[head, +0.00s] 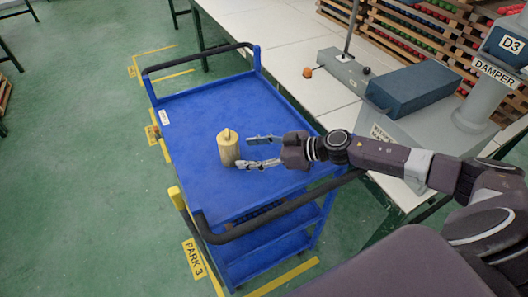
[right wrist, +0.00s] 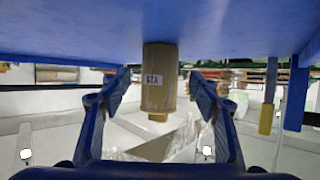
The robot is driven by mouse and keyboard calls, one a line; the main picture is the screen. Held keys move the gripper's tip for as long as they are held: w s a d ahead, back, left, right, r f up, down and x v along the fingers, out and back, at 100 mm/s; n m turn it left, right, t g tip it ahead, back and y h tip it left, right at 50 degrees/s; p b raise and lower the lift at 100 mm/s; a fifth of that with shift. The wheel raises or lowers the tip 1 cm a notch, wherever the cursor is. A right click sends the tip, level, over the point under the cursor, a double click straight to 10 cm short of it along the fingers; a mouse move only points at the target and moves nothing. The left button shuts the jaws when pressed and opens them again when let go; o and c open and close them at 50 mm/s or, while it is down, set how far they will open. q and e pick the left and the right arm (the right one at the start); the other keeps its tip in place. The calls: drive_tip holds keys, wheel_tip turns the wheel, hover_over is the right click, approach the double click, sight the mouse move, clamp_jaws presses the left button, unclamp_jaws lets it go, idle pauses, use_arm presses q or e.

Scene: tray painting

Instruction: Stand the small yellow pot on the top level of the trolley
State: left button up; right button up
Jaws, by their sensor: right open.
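The small yellow pot (head: 228,152) stands upright on the blue top level of the trolley (head: 190,115), near its middle. It has a small knob on top. In the right wrist view, which is upside down, the pot (right wrist: 158,85) shows a small white label and sits between the two blue fingers, with gaps on both sides. My right gripper (head: 243,151) is open just to the right of the pot, low over the trolley top, with its fingers pointing left. My left gripper is not in view.
Black handles (head: 275,208) stand up at the trolley's near and far ends. The rest of its top is bare. A white bench (head: 310,90) runs along the right, bearing a blue-grey box (head: 412,88) and a grey machine marked DAMPER. Yellow floor markings surround the trolley.

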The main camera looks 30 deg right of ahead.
drive_tip(key=v, duration=0.4)
drive_tip(key=shift+s+d+f+b, duration=0.1)
drive_tip(key=shift+b, duration=0.3)
drive_tip(key=shift+s+d+r, duration=0.3)
drive_tip(key=shift+s+r, duration=0.05)
drive_tip(key=shift+r, duration=0.05)
